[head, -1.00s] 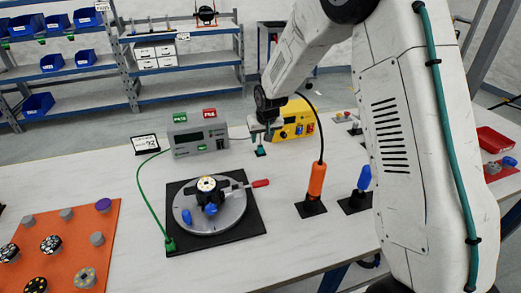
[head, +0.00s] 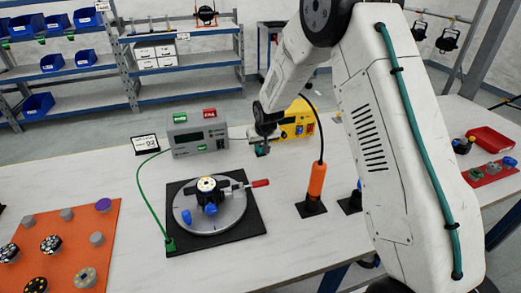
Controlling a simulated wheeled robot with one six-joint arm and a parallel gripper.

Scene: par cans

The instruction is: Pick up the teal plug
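The teal plug (head: 262,151) is a small teal piece at the back middle of the white table, in front of the yellow box. My gripper (head: 260,145) is at the plug, pointing down, and its dark fingers cover much of it. The fingers are too small and dark to show whether they are closed on it. The plug's small black base is not clearly visible, and I cannot tell whether the plug stands on the table or is raised.
A grey tester (head: 198,133) stands left of my gripper and a yellow box (head: 298,120) just behind it. An orange-handled tool (head: 316,183) stands upright at front right. A round fixture (head: 208,208) on a black plate is in front. Bare table lies between.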

